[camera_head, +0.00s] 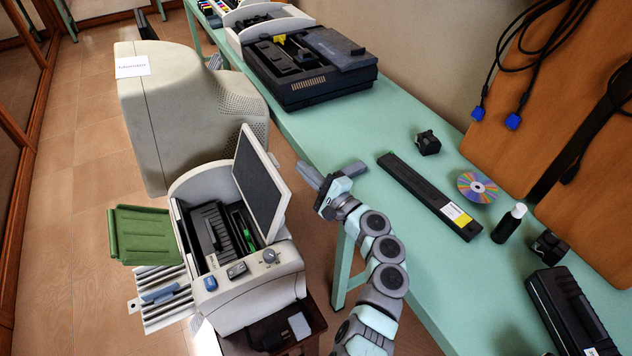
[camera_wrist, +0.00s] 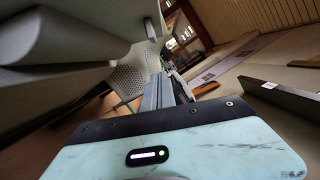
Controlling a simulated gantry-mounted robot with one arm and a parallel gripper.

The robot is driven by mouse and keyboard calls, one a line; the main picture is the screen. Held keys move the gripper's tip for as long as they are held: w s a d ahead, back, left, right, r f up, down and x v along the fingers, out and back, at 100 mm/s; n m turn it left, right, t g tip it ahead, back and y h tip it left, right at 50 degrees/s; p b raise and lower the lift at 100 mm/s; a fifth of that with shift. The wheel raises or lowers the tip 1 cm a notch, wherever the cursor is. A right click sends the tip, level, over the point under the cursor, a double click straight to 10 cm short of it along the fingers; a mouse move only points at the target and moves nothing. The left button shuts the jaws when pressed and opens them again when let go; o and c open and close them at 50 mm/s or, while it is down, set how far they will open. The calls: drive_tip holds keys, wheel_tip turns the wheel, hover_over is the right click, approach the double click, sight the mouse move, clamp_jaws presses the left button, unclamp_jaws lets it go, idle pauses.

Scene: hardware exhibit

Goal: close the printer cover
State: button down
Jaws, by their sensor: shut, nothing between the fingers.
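The printer (camera_head: 245,285) is the beige machine at lower left in the head view. Its cover (camera_head: 261,185), a dark grey panel with a pale rim, stands raised and tilted on the right side of the opening. Dark and green parts show inside. My gripper (camera_head: 311,175) is shut and empty, just right of the cover's upper part, with a small gap seeming to lie between them. In the wrist view the fingers (camera_wrist: 167,90) lie together. A large grey shape at upper left there may be the cover; I cannot tell for sure.
The teal table (camera_head: 400,240) runs along the right, with a long black cartridge (camera_head: 430,195), a disc (camera_head: 477,187) and a small bottle (camera_head: 509,223) on it. A big beige machine (camera_head: 165,120) stands behind the printer. A green tray (camera_head: 145,234) sticks out left.

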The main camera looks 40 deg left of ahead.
sight(262, 181)
drive_tip(key=s+a, duration=0.1)
drive_tip(key=s+a+r, duration=0.1)
drive_tip(key=s+a, duration=0.1)
drive_tip(key=shift+a+r, duration=0.15)
drive_tip(key=shift+r, duration=0.25)
idle(0.5)
